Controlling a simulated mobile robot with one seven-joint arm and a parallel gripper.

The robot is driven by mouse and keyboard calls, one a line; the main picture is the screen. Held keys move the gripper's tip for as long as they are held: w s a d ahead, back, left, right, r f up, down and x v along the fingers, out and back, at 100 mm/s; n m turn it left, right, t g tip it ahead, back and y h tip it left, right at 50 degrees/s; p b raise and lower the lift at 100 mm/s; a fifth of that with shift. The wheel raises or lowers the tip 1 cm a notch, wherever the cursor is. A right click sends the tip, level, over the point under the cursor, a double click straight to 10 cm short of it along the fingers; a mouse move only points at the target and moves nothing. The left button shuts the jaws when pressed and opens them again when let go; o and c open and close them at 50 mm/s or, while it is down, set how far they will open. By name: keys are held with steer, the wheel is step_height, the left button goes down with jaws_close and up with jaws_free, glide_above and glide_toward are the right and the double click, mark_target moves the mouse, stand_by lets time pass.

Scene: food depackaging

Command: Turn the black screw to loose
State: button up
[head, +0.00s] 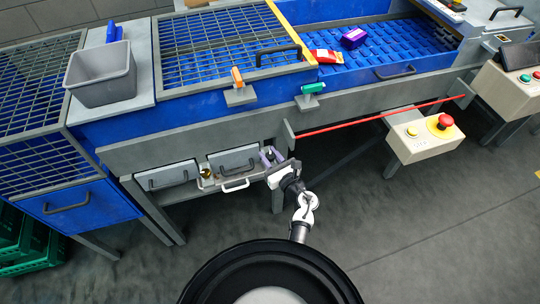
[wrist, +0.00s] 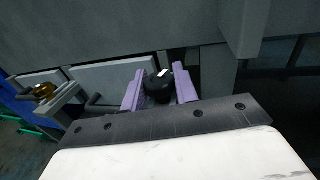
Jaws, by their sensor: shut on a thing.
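The black screw (wrist: 158,86) is a round dark knob with a small white mark on its face, in the middle of the wrist view. My gripper (wrist: 160,90) has two purple fingers, one on each side of the knob, and they are shut on it. In the head view my gripper (head: 270,157) is at the front of the machine's lower shelf, right of the grey drawers. The knob is hard to make out there, and its far side is hidden in both views.
A gold knob (wrist: 44,91) sits left of my gripper in the wrist view. Grey drawers (head: 232,162) with handles are close on the left. A grey leg (head: 278,195) stands just below my gripper. A red rod (head: 375,118) runs to the right. The floor in front is clear.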

steer(key=n+g+y+b, duration=0.1)
steer(key=b, duration=0.1)
steer(key=n+g+y+b, duration=0.1)
steer(key=y+b, duration=0.1)
steer(key=shift+w+d+f+n+g, duration=0.1)
steer(key=shift+f+n+g, duration=0.2)
steer(key=shift+f+n, duration=0.1)
steer(key=n+g+y+b, duration=0.2)
steer(key=g+b, duration=0.1)
steer(key=b, duration=0.2)
steer(key=shift+n+y, duration=0.3)
steer(key=shift+y, duration=0.1)
steer(key=n+g+y+b, duration=0.1)
steer(key=n+g+b, duration=0.1)
steer(key=g+b, duration=0.2)
steer(key=shift+r+n+y+b, duration=0.1)
steer(key=shift+n+y+b, duration=0.2)
steer(key=shift+y+b, duration=0.15)
steer(key=shift+s+r+n+g+b, duration=0.2)
steer(key=shift+n+g+b, duration=0.4)
steer(key=shift+g+b, duration=0.4)
steer(key=shift+a+r, duration=0.15)
steer(key=shift+a, duration=0.05)
steer(key=o, duration=1)
steer(key=shift+c, duration=0.2)
